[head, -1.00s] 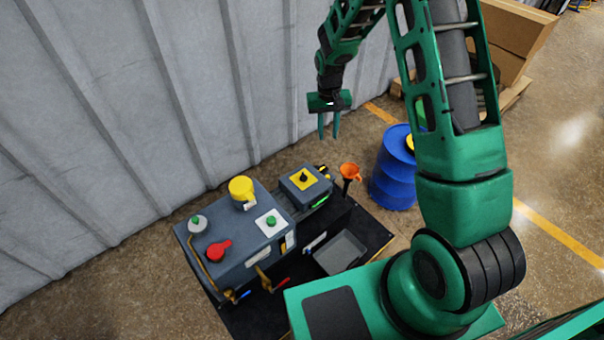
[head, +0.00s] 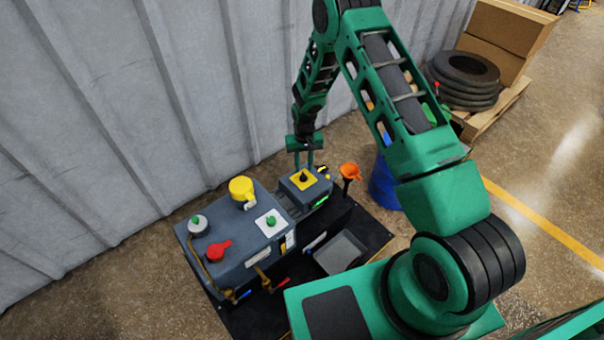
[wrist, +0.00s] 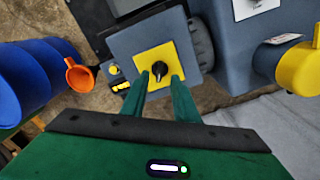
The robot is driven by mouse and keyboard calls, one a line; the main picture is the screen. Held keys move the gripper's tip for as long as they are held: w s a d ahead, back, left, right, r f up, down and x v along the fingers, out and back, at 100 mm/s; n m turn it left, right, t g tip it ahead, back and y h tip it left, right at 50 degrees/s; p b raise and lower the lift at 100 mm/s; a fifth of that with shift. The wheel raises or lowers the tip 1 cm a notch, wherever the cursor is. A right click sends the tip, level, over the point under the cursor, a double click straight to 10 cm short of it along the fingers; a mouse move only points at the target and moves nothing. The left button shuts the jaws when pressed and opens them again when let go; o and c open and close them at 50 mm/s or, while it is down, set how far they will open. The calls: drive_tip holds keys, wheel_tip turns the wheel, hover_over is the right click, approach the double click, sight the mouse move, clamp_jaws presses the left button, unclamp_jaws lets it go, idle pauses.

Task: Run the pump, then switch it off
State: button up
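The pump is a grey-blue unit (head: 240,258) on a black base in the head view. Its small switch box (head: 293,192) carries a yellow plate (wrist: 153,58) with a black rotary knob (wrist: 160,69), also seen in the head view (head: 303,177). Nothing is held.
An orange funnel (head: 350,171) and a blue drum (head: 384,190) stand right of the pump. A yellow cap (head: 241,188), a red handle (head: 218,250) and a grey tray (head: 340,252) are on the unit and base. A corrugated wall (head: 110,110) rises behind.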

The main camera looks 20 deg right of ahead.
sight(304, 175)
drive_tip(key=shift+f, duration=2.25)
